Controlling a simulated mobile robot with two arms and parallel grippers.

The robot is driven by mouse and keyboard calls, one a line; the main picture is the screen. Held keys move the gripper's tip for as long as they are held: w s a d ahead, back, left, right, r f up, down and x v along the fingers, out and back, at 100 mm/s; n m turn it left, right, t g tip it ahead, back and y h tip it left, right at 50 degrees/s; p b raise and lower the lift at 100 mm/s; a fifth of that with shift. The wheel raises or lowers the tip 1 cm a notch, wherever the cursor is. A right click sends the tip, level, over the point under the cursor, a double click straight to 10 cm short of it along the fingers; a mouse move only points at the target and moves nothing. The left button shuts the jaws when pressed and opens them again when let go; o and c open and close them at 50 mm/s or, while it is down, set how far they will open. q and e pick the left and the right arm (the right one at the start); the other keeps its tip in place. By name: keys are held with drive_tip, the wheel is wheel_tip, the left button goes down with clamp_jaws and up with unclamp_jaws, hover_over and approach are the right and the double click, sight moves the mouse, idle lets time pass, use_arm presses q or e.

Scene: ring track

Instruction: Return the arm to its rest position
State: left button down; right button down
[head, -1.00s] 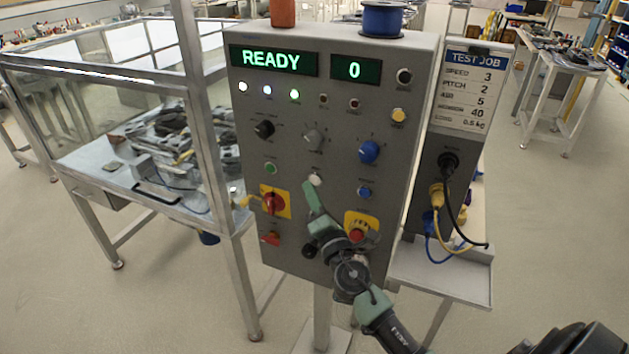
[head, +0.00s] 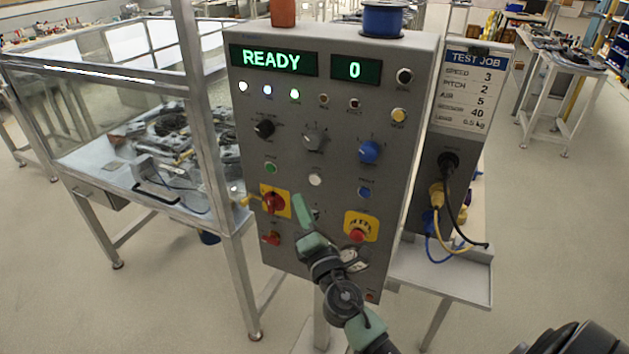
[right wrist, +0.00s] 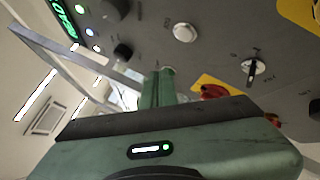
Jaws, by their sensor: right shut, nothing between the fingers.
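My right gripper (head: 302,212) is shut and empty, in front of the lower part of a grey control panel (head: 335,110). The gap between fingertips and panel is hard to judge. My arm comes in from the bottom right and hides part of the panel's lower edge. My left gripper is not in view.
A red emergency stop (head: 357,235) on yellow sits right of my gripper. A grey shelf (head: 445,275) and hanging cables (head: 440,220) are at the panel's right. A glass-walled bench (head: 130,185) stands at left. Open floor (head: 550,230) lies at right.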

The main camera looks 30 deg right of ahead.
idle(0.4)
wheel_tip(320, 180, down, 20)
drive_tip(key=s+m+g, duration=0.2)
drive_tip(key=m+g, duration=0.2)
drive_tip(key=g, duration=0.1)
drive_tip(key=s+a+f+m+g+y+b, duration=0.1)
drive_tip(key=s+f+m+g, duration=0.2)
drive_tip(key=s+f, duration=0.55)
drive_tip(key=s+f+m+g+y, duration=0.1)
drive_tip(key=s+f+m+g, duration=0.15)
drive_tip(key=f, duration=1.15)
drive_tip(key=s+a+f+m+g, duration=0.1)
drive_tip(key=s+f+m+g, duration=0.2)
drive_tip(key=s+f, duration=0.4)
drive_tip(key=s+a+f+m+g, duration=0.1)
drive_tip(key=s+f+m+g, duration=0.2)
drive_tip(key=s, duration=1.4)
drive_tip(key=s+a+f+m+g+y, duration=0.1)
drive_tip(key=s+f+m+g, duration=0.2)
drive_tip(key=s+f, duration=0.8)
drive_tip(key=shift+s+m+b, duration=0.35)
drive_tip(key=shift+s+m, duration=0.45)
drive_tip(key=shift+m, duration=0.05)
